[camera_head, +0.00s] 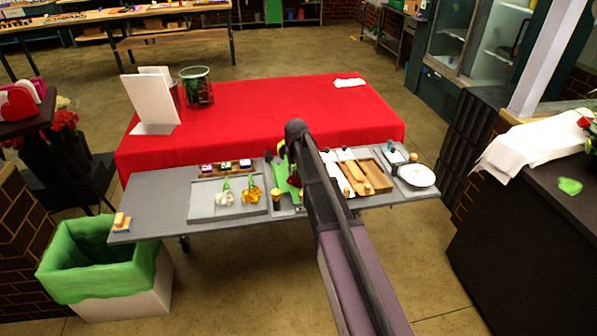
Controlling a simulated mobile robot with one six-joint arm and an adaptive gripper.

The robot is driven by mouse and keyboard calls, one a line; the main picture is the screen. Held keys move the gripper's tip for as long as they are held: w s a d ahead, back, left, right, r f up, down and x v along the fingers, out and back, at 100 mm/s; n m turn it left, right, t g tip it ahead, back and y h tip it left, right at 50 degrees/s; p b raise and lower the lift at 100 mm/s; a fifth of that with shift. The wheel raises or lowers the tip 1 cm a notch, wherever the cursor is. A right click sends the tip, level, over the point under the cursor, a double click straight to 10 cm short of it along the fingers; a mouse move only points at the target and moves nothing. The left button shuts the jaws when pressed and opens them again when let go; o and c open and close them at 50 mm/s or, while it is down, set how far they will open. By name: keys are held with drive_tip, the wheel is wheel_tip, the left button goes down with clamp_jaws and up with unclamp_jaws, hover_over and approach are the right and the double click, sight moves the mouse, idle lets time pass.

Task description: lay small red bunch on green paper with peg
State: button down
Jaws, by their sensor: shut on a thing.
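My gripper (289,165) points down over the grey bench, partly hidden by my own arm. It is shut on the small red bunch (294,181), of which only a little dark red shows beside the arm. Green paper (279,172) lies on the bench just left of and under the gripper; its right part is hidden behind the arm. I cannot make out a peg on it. Whether the bunch touches the paper is also unclear.
A grey tray (199,212) left of the paper holds a white bunch (224,197) and a yellow bunch (251,195). A small dark-topped jar (276,200) stands close by. Right of the arm are a wooden tray (381,179) and a white bowl (417,176). The bench's left end is mostly clear.

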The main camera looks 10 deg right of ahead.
drive_tip(key=shift+c, duration=2.2)
unclamp_jaws()
drive_tip(key=o, duration=0.4)
drive_tip(key=shift+r, duration=0.2)
drive_tip(key=shift+r+p, duration=3.35)
drive_tip(key=shift+p, duration=0.2)
drive_tip(key=shift+g, duration=0.7)
drive_tip(key=s, duration=1.9)
drive_tip(key=s+d, duration=0.1)
drive_tip(key=s, duration=0.9)
drive_tip(key=shift+d+f, duration=0.1)
